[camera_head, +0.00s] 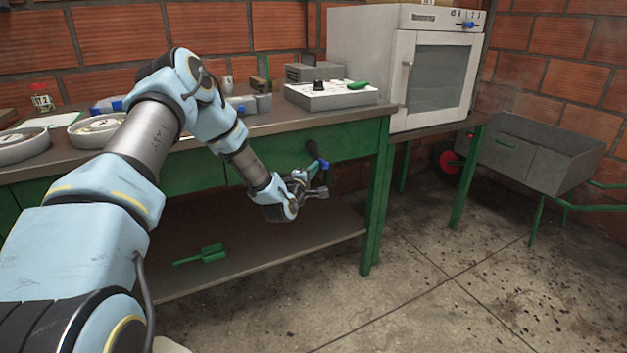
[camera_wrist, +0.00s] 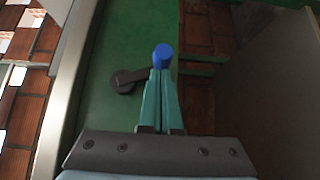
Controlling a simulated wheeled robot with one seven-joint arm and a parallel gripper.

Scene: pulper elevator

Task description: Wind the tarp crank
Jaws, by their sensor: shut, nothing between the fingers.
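The crank sits on the green front panel of the workbench. In the wrist view its dark hub and arm (camera_wrist: 123,82) show left of my fingers, and its blue knob (camera_wrist: 162,52) shows just beyond my fingertips. In the head view the crank's blue knob (camera_head: 323,164) shows at the panel, close to my gripper (camera_head: 318,191). My gripper also shows in the wrist view (camera_wrist: 160,72), its teal fingers pressed together with nothing between them. The fingers hide part of the crank arm and the lower side of the knob. I cannot tell whether the fingertips touch the knob.
The workbench (camera_head: 279,117) has a lower shelf (camera_head: 310,240) with a green scoop (camera_head: 201,255) on it. A green leg (camera_head: 377,200) stands right of the crank. A white oven (camera_head: 375,55) and a grey wheelbarrow (camera_head: 535,150) are farther right. The floor in front is clear.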

